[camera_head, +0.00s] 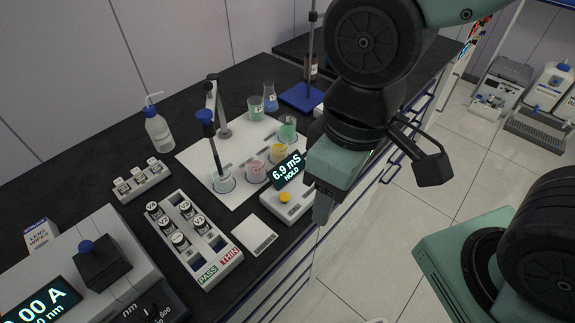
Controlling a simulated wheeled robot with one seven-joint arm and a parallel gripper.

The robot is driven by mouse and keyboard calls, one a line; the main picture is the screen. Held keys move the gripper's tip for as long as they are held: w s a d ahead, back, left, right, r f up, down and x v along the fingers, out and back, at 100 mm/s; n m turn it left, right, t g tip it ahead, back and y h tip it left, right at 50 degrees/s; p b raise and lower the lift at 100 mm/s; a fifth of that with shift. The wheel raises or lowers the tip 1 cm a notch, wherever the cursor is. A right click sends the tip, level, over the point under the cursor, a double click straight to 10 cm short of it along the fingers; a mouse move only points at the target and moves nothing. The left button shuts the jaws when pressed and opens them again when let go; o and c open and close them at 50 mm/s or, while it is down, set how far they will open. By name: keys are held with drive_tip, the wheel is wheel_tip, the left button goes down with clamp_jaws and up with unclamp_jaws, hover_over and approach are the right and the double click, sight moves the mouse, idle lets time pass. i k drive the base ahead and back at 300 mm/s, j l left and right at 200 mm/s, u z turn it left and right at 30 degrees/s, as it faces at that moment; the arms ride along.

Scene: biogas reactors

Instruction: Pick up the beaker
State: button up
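Several small beakers stand on a white mat (203,153) on the dark bench. There is a green beaker (288,129), a yellow one (279,153), a pink one (256,171), a clear one (223,183) with a probe in it, and a pale green one (255,109) at the back. The view does not show which one the task means. My gripper (322,207) hangs at the bench's front edge, right of the meter and apart from the beakers. Only one finger shows clearly, so its opening is hidden.
A meter (287,201) reading 6.9 mS stands before the beakers. A vial rack (202,243) and a photometer (90,270) are at front left.

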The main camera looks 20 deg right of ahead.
sight(286, 123)
drive_tip(key=l+u, duration=0.45)
drive_tip(key=k+l+u, duration=0.1)
drive_tip(key=l+u, duration=0.25)
drive_tip(key=u, duration=0.15)
